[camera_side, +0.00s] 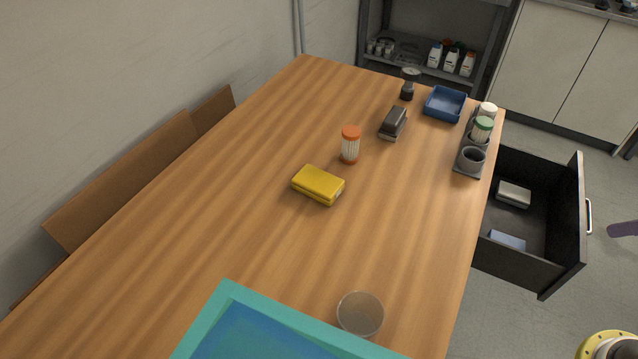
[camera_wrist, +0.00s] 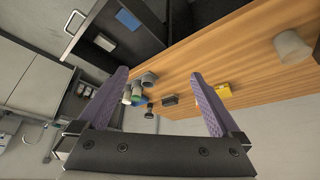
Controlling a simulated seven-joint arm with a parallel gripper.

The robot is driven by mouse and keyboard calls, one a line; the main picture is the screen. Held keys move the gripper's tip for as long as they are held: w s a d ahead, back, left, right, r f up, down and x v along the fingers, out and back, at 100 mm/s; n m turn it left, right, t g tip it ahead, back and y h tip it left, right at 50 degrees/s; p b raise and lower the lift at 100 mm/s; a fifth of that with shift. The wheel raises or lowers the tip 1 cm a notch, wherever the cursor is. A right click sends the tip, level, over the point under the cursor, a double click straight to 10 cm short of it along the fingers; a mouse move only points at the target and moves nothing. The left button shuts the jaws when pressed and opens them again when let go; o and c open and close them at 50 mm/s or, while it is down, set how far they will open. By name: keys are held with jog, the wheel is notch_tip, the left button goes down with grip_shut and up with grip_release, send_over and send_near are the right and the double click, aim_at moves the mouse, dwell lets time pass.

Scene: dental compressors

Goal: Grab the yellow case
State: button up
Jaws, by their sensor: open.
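The yellow case (camera_side: 318,184) lies flat and closed near the middle of the wooden table (camera_side: 250,220). In the side view only a purple tip (camera_side: 622,229) shows at the right edge, beyond the drawer and away from the table.
An orange-capped jar (camera_side: 350,144) stands just behind the case, with a dark stapler-like object (camera_side: 393,122) farther back. A blue tray (camera_side: 445,104) and a cup holder (camera_side: 467,169) are at the back right. A clear cup (camera_side: 360,314) stands in front. An open drawer (camera_side: 578,225) juts out right.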

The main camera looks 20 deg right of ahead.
jog(key=w+r+n+t, duration=0.1)
jog(key=w+r+t, duration=0.1)
jog(key=w+r, duration=0.4)
jog(key=w+a+r+n+y, duration=0.1)
jog(key=w+a+r, duration=0.2)
jog(key=w, duration=0.4)
jog(key=w+a+r+n+y, duration=0.1)
jog(key=w+a+r, duration=0.1)
jog(key=w+a, duration=0.35)
jog(key=n+g, duration=0.4)
jog(key=n, duration=0.1)
send_over(318, 180)
jog(key=s+d, duration=0.1)
jog(key=s, duration=0.1)
jog(key=shift+y, duration=0.4)
notch_tip(318, 180, down, 26)
jog(key=shift+d+f, duration=0.1)
jog(key=shift+d, duration=0.05)
jog(key=shift+x, duration=2.95)
jog(key=shift+d+f, duration=0.15)
jog(key=shift+f, duration=0.15)
